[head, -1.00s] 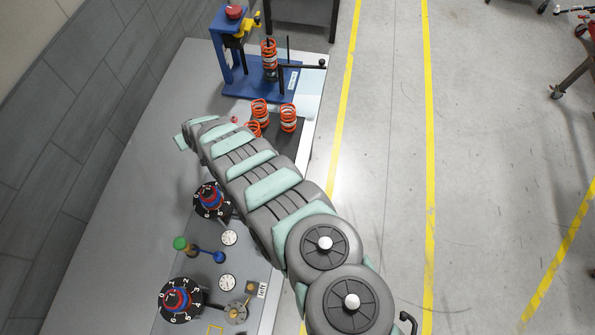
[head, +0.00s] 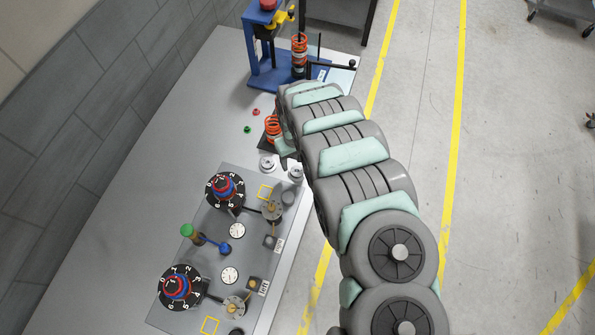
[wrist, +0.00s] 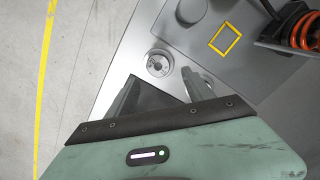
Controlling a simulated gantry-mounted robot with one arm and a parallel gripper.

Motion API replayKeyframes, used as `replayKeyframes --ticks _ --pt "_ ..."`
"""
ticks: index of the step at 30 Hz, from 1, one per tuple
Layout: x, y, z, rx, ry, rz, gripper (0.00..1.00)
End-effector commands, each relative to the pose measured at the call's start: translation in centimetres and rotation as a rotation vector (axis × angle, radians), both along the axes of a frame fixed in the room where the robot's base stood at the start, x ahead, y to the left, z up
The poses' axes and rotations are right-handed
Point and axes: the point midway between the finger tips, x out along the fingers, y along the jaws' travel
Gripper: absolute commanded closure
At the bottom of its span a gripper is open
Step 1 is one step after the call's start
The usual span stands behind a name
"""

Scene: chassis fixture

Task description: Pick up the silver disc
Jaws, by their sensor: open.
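Two small silver discs show in the head view near the upper end of the grey panel: one on the left (head: 267,163) and one on the right (head: 296,173), close to the table's edge. In the wrist view one round silver disc (wrist: 158,64) with a central knob lies just beyond my fingertips, roughly in line with the gap between them. My gripper (wrist: 160,88) is open, with both fingers apart and nothing visible between them. In the head view my gripper (head: 286,147) is mostly hidden by my arm, beside the discs.
The grey panel (head: 215,262) carries black numbered dials (head: 225,191), gauges and a yellow square (head: 265,192). An orange spring (head: 273,127) stands on a dark plate behind the discs. A blue press (head: 262,75) stands farther back. The table's left side is bare.

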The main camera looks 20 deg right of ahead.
Motion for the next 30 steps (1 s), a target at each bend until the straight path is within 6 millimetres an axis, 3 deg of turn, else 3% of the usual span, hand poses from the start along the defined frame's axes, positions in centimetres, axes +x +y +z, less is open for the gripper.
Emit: replayKeyframes --ticks 8,21,30 --pt "-0.1 -0.1 -1.2 0.0 0.0 -0.002 0.39" --pt "-0.4 -0.1 -5.4 0.0 -0.004 -0.001 0.39" --pt "-0.5 -0.2 -6.0 -0.001 0.0 -0.001 0.39"
